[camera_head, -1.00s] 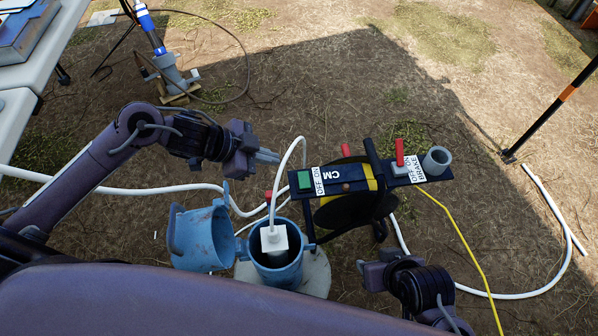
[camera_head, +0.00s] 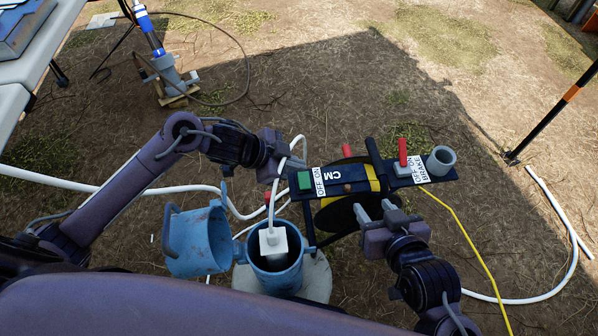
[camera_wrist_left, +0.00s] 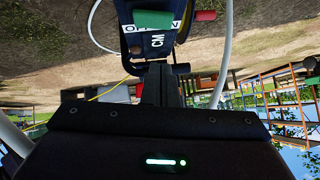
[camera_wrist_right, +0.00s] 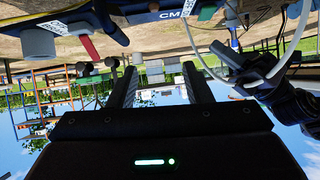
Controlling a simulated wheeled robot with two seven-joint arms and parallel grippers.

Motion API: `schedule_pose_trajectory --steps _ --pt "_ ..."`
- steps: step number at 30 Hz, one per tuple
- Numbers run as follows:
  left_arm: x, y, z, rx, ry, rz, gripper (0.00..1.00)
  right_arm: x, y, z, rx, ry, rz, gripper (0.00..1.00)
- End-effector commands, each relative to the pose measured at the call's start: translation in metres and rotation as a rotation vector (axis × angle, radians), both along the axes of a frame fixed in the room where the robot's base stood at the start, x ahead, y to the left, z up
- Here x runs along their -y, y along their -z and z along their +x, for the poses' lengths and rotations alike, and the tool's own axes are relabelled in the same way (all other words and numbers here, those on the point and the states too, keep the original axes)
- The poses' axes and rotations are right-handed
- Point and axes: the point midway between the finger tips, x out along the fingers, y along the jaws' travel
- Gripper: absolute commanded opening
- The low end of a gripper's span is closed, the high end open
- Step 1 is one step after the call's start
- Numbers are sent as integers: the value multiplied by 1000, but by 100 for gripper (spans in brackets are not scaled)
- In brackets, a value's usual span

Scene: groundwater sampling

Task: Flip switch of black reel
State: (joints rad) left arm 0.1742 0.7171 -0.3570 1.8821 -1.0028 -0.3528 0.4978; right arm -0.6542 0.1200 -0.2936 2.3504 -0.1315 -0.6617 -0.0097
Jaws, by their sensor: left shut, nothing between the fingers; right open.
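The black reel (camera_head: 345,214) stands in the middle of the head view, with a dark top bar marked CM and a yellow band. A green switch (camera_head: 304,181) with an OFF ON label sits at the bar's left end; it also shows in the left wrist view (camera_wrist_left: 170,24). A red brake lever (camera_head: 402,152) stands at the right end. My left gripper (camera_head: 292,160) is shut and empty, just beyond and left of the green switch, apart from it as far as I can tell. My right gripper (camera_head: 376,211) is open and empty, in front of the bar's right half.
Two blue containers (camera_head: 196,240) stand left of the reel; one holds a white block (camera_head: 273,240) on a white hose. A grey tube (camera_head: 440,160) is at the bar's right end. A yellow line (camera_head: 462,235) runs off right. An orange-black pole (camera_head: 553,110) stands at right.

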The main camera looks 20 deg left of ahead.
Motion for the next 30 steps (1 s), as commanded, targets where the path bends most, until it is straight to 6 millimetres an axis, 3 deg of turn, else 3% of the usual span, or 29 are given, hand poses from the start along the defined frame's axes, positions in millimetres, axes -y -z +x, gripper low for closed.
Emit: schedule_pose_trajectory --steps 10,21,30 --pt "8 21 7 0 -1 -1 0 -5 -68 33 314 22 128 45" --pt "6 41 10 -1 0 -1 0 -3 -145 44 640 39 261 45" --pt "6 49 12 -1 1 0 0 0 -177 41 773 44 317 45"
